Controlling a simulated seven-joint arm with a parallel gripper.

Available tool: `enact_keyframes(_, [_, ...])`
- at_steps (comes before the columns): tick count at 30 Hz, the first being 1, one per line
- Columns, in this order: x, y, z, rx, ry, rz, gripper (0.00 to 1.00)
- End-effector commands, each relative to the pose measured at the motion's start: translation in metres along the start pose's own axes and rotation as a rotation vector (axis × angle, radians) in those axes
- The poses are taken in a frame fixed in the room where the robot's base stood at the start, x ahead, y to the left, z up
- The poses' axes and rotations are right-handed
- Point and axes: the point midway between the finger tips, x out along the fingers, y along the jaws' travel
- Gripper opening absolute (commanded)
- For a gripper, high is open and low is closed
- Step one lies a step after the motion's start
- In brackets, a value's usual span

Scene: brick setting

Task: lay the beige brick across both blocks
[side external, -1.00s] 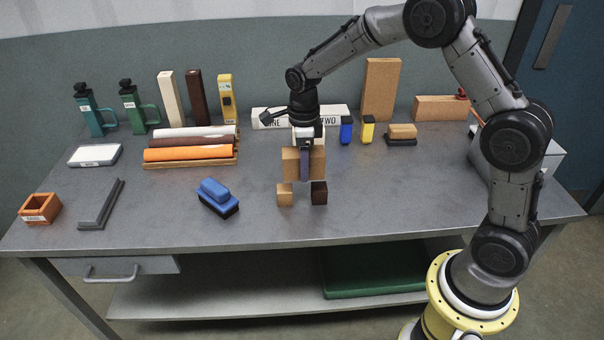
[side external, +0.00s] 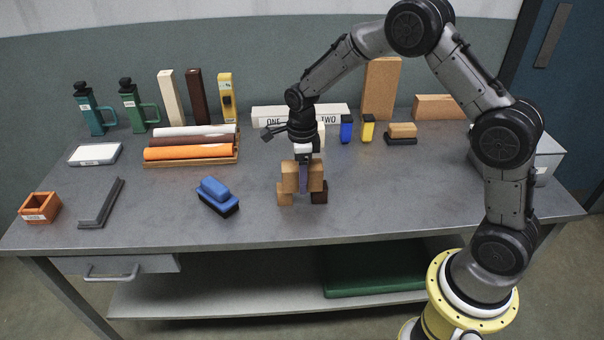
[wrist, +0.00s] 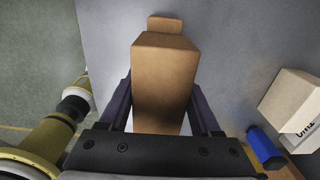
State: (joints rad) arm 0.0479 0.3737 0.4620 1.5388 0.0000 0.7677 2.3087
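The beige brick (side external: 289,177) is held level between the fingers of my gripper (side external: 303,178), one finger showing across its near face. Below it stand two blocks: a tan block (side external: 285,198) on the left and a dark brown block (side external: 320,196) on the right, with a gap between them. The brick spans above both and is at or very close to their tops; I cannot tell if it touches. In the wrist view the brick (wrist: 165,75) sits between both fingers, and the tan block (wrist: 165,23) shows past its far end. The dark block is hidden there.
A blue brush (side external: 216,195) lies left of the blocks.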

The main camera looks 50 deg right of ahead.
Motion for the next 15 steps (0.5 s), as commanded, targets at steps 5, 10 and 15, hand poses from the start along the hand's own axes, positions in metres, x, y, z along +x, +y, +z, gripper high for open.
enact_keyframes(5, [-0.0002, 0.0, 0.0, 0.0, 0.0, 0.0, 0.92])
enact_keyframes(10, [-0.0004, -0.0001, 0.0001, 0.0, 0.0, 0.0, 0.92])
enact_keyframes(15, [-0.0051, -0.0005, 0.0005, 0.0, -0.002, -0.002, 0.92])
